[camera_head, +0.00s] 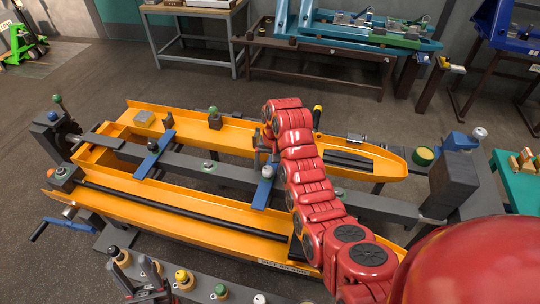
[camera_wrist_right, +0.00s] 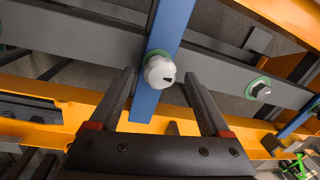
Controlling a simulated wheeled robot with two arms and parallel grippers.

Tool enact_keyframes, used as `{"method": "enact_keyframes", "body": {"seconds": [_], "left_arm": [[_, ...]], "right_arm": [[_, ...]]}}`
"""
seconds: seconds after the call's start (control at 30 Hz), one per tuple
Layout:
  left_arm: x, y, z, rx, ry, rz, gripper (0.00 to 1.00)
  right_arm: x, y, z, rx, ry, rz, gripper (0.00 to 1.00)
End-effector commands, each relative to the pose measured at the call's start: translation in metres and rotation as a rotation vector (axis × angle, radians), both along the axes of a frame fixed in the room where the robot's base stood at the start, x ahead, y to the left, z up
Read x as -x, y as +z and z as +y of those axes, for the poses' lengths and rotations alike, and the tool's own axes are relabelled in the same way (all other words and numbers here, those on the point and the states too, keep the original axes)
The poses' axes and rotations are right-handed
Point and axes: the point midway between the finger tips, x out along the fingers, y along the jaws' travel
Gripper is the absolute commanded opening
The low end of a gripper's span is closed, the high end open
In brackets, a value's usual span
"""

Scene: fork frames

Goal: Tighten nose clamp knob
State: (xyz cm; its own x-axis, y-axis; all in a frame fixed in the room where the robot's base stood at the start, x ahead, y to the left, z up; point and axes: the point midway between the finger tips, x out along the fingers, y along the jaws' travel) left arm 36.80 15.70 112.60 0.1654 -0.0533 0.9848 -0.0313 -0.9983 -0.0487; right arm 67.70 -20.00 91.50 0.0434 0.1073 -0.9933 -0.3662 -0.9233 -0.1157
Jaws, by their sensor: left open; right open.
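A blue clamp bar (camera_head: 262,192) crosses the grey centre beam of the orange fork frame (camera_head: 190,216), with a pale knob (camera_head: 267,172) on top. In the right wrist view the white, faceted knob (camera_wrist_right: 159,71) sits on the blue bar (camera_wrist_right: 172,28). My right gripper (camera_wrist_right: 160,78) is open, its fingertips either side of the knob in the picture; I cannot tell the depth gap. In the head view my right gripper (camera_head: 262,150) is mostly hidden by my red arm, above the bar. My left gripper (camera_head: 136,272) is open and empty at the lower left.
A grey rail (camera_head: 205,290) with several coloured knobs runs along the front. Grey block (camera_head: 452,180) stands at the right end. A blue crank handle (camera_head: 68,223) juts out left. Benches stand behind.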

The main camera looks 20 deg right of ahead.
Motion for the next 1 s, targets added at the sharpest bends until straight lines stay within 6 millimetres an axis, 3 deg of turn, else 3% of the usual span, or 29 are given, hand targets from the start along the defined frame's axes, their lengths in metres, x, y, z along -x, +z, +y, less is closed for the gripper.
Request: {"method": "enact_keyframes", "body": {"seconds": [0.47,0.6,1.0], "left_arm": [[0.000,0.092,0.000,0.000,0.000,0.000,0.50],[0.000,0.110,0.000,0.000,0.000,0.000,0.50],[0.000,0.119,0.000,0.000,0.000,0.000,0.50]], "right_arm": [[0.004,0.096,-0.010,-0.002,-0.003,0.000,0.81],[0.005,0.123,-0.014,-0.001,-0.003,0.000,0.81],[0.007,0.166,-0.019,-0.001,-0.002,0.001,0.81]]}}
